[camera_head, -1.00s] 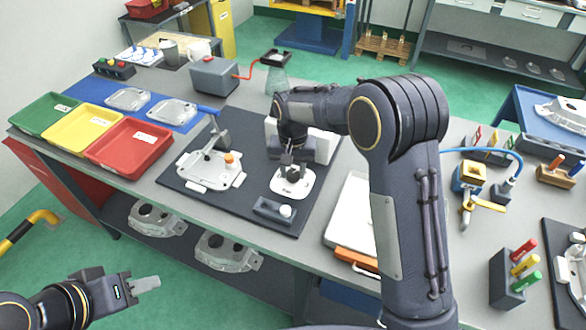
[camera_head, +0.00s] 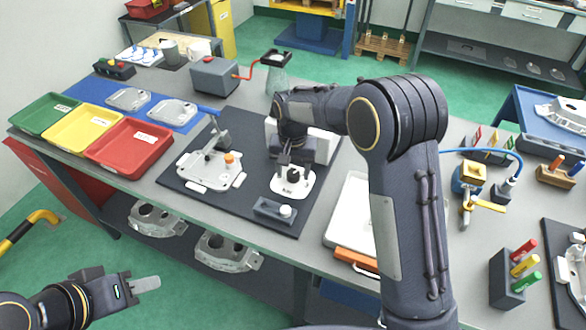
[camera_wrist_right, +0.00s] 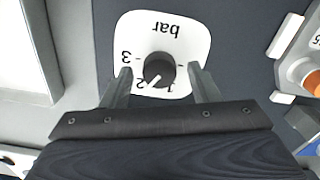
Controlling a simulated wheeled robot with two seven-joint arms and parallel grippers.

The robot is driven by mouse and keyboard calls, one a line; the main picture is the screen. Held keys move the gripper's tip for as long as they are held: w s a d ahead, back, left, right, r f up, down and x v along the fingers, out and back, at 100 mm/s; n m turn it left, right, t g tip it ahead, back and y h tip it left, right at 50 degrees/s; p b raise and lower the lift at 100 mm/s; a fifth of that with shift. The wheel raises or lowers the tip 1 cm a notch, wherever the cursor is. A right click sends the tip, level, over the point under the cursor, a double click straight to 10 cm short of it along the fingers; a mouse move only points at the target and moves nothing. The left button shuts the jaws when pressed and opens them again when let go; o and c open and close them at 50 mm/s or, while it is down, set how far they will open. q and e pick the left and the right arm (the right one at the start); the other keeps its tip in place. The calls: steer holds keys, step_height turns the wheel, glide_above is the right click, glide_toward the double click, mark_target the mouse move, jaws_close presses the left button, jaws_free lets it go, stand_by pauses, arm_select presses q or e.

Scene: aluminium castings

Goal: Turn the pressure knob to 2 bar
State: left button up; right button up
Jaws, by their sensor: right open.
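The pressure knob (camera_wrist_right: 160,70) is dark and round with a white pointer line, on a white dial plate (camera_wrist_right: 190,35) marked "bar". The plate appears upside down in the right wrist view. The pointer slants to the lower left, near the 2; the lower digits are partly hidden. My right gripper (camera_wrist_right: 162,88) is open, with one finger on each side of the knob and visible gaps between. In the head view my right gripper (camera_head: 292,170) is over the plate and hides most of the knob. My left gripper (camera_head: 146,284) is away from the table; its finger gap is not visible.
A casting fixture (camera_head: 208,168) with an orange knob stands left of the dial. A small grey box (camera_head: 268,209) with a white button lies in front. A white tray (camera_head: 350,205) is to the right. Green, yellow and red bins (camera_head: 130,160) stand at the left.

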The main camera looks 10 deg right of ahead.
mark_target(293, 173)
step_height(293, 173, up, 8)
steer(key=shift+f, duration=0.1)
stand_by(0.4)
stand_by(0.4)
steer(key=s+d+r+t+y, duration=0.1)
steer(key=s+d+r, duration=0.1)
steer(key=s+d, duration=0.35)
steer(key=s+d+r+n+t+y, duration=0.1)
steer(key=s+d+r+y, duration=0.15)
steer(key=s, duration=0.65)
steer(key=s+d+r+t+y, duration=0.1)
steer(key=s+d+r, duration=0.2)
steer(key=s, duration=0.4)
steer(key=s+a+f+n+t, duration=0.1)
steer(key=s+f+t, duration=0.1)
steer(key=s, duration=0.7)
steer(key=shift+a+f+t+h, duration=0.15)
steer(key=shift+f+t+h, duration=0.25)
steer(key=shift+f, duration=0.5)
